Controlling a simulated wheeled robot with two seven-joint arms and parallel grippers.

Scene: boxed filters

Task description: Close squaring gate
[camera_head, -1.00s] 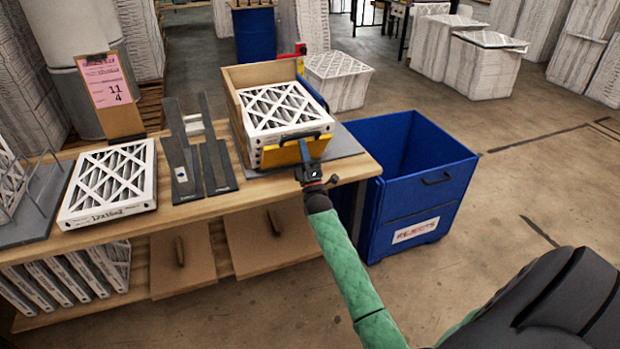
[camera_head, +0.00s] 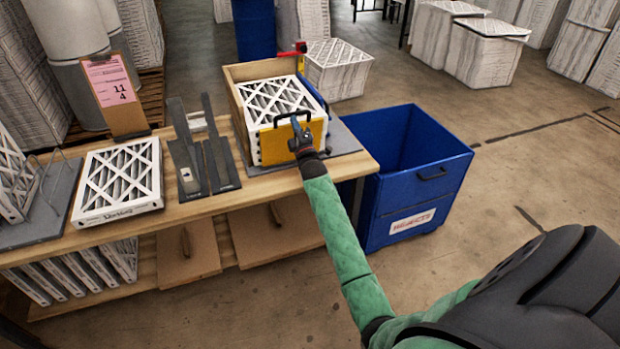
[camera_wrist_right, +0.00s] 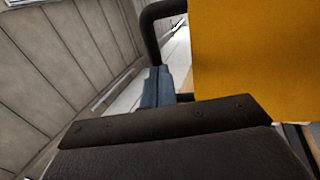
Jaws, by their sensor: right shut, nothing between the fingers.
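The yellow squaring gate (camera_head: 275,146) stands upright against the near face of the wooden squaring box (camera_head: 238,112) on the table. A black bar handle (camera_head: 283,115) runs along its top. A stack of white-framed filters (camera_head: 275,98) sits in the box behind the gate. My right gripper (camera_head: 299,128) is shut and empty at the right part of the gate, by the handle. In the right wrist view the yellow gate (camera_wrist_right: 260,60) fills the upper right, with the black handle (camera_wrist_right: 150,35) beside the blue fingertips (camera_wrist_right: 156,88). Whether they touch is unclear. My left gripper is out of view.
A blue rejects bin (camera_head: 410,190) stands right of the table (camera_head: 255,187). A red clamp (camera_head: 293,50) sits behind the box.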

